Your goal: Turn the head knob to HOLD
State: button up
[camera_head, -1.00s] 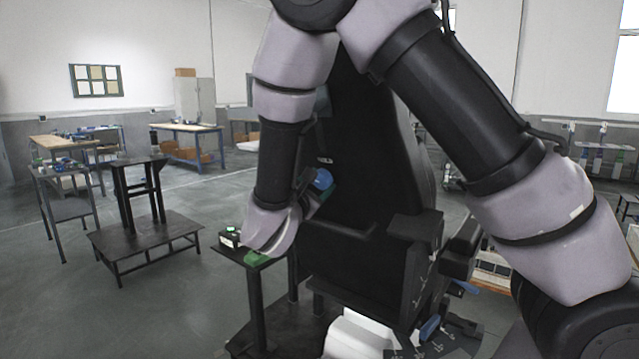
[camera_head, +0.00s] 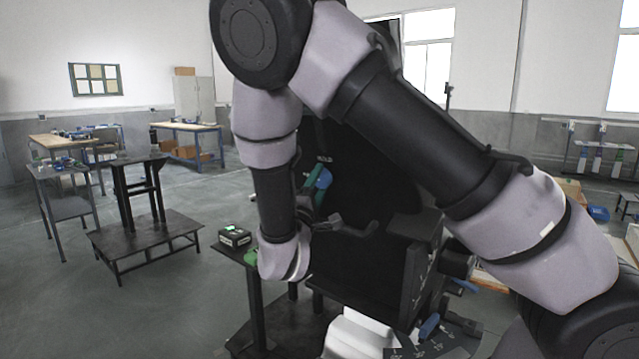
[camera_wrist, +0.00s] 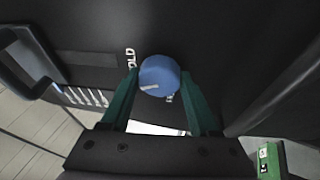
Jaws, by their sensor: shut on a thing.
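The head knob (camera_wrist: 160,74) is a round blue knob on a black panel. It carries a short white mark near its lower left edge. A white label, partly hidden and reading "OLD", the end of HOLD (camera_wrist: 130,59), stands just left of the knob. Another label below the knob is mostly hidden. My gripper (camera_wrist: 161,80) has its green fingers on both sides of the knob, shut on it. In the head view the blue knob (camera_head: 324,179) shows beside my green fingers, under the HOLD label (camera_head: 323,160).
The tall black column (camera_head: 350,165) carries the knob panel, with my arm across its front. A black box with a green light (camera_head: 235,236) sits on a small stand at left. A dark low platform (camera_head: 145,240) stands further left. Open floor lies between them.

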jog(key=shift+f+m+t+h, duration=0.15)
jog(key=shift+m+h, duration=0.25)
jog(key=shift+m, duration=0.9)
jog(key=shift+r+m+t+h, duration=0.15)
jog(key=shift+m+h, duration=0.25)
jog(key=shift+m, duration=0.9)
jog(key=shift+f+m, duration=0.1)
jog(key=shift+m, duration=0.2)
jog(key=o, duration=1.4)
jog(key=shift+c, duration=0.2)
jog(key=shift+a, duration=0.1)
jog(key=v, duration=1)
jog(key=shift+s+f, duration=0.3)
jog(key=shift+a, duration=0.15)
